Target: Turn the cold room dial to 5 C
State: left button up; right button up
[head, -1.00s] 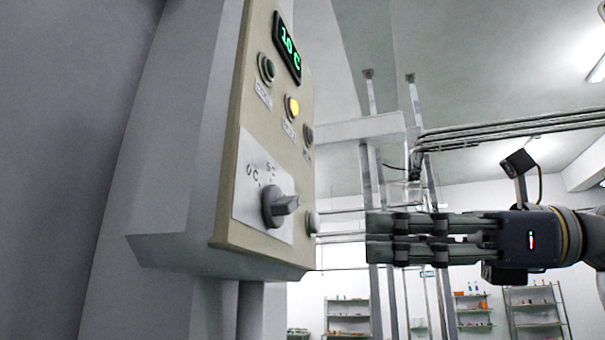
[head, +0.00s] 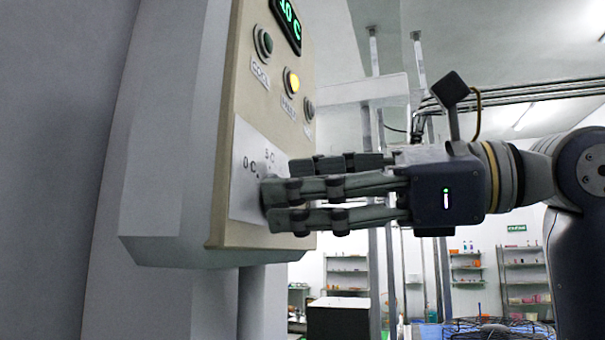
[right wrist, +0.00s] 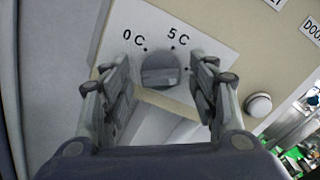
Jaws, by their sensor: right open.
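The cold room dial (right wrist: 160,70) is a dark grey knob on a white plate (right wrist: 190,40) marked 0 C and 5 C, with small dots around it. Which mark it points to is hard to tell. In the head view my fingers hide most of it. My right gripper (head: 280,194) comes in from the right, its fingertips close at the plate. In the right wrist view its open fingers stand on both sides of the dial, with gaps. The green display (head: 287,18), cut by the top edge, seems to read 10 C. My left gripper is out of view.
The beige panel (head: 225,180) sits on a grey housing. A pale round button (right wrist: 258,105) is close to the right finger. Shelves (head: 525,270) stand far behind.

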jog(key=shift+w+a, duration=0.1)
jog(key=shift+a, duration=0.1)
jog(key=c, duration=1.1)
jog(key=shift+o, duration=0.2)
jog(key=n, duration=1.1)
jog(key=shift+f+n+p, duration=0.2)
jog(key=shift+n+p, duration=0.2)
